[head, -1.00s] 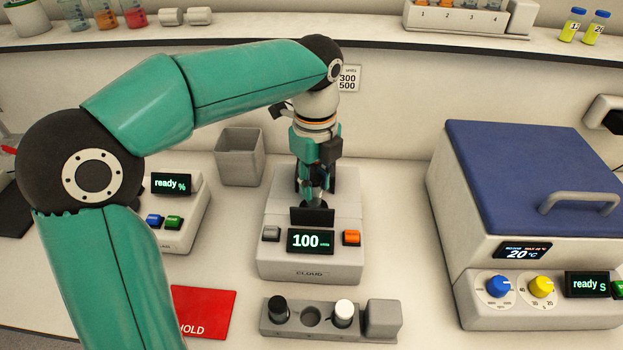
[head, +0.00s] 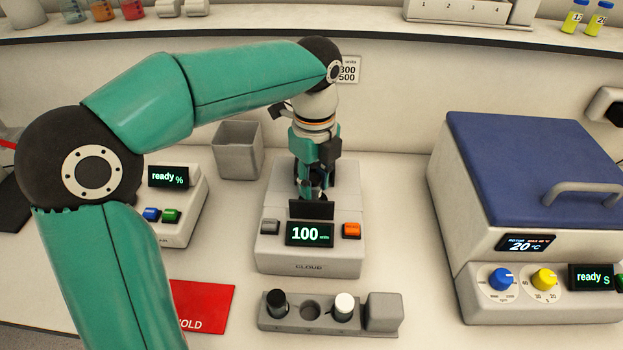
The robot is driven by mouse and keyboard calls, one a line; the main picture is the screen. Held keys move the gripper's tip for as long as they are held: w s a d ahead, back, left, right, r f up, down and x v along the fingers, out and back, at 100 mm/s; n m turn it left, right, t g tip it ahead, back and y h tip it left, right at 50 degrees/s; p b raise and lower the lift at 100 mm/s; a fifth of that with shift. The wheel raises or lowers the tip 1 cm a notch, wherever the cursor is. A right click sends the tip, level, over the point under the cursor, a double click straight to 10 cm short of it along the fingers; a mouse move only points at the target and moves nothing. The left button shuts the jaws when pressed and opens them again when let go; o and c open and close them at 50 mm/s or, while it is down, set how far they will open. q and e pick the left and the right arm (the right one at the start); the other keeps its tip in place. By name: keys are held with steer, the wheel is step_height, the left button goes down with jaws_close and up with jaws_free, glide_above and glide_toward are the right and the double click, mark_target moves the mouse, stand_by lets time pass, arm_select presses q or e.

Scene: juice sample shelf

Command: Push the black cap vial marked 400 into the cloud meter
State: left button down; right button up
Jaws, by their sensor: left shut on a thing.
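The cloud meter (head: 310,268) is a pale box in the middle of the bench. Its display reads 100, and a dark upright flap (head: 311,209) stands behind the display. My left gripper (head: 314,188) points down over the meter's top, just behind the flap. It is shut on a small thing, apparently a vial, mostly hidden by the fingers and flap. Its cap colour and mark cannot be read, nor how deep it sits. In the rack in front, a black cap vial (head: 277,302) stands at the left; its mark is not legible. My right gripper is not in view.
The grey rack (head: 384,313) has an empty middle hole and a white cap vial (head: 344,306). A red mat (head: 206,305) lies to its left. A blue-lidded machine (head: 540,180) fills the right. A grey bin (head: 237,150) stands behind left, near a "ready %" device (head: 181,222).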

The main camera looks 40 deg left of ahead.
mark_target(314, 178)
arm_select(q)
steer(key=shift+f+b, duration=0.7)
steer(key=shift+f, duration=0.65)
stand_by(0.6)
steer(key=c, duration=0.8)
jaws_free()
steer(key=shift+r, duration=0.1)
step_height(314, 178, up, 10)
steer(key=shift+w+r, duration=0.1)
steer(key=shift+r, duration=0.75)
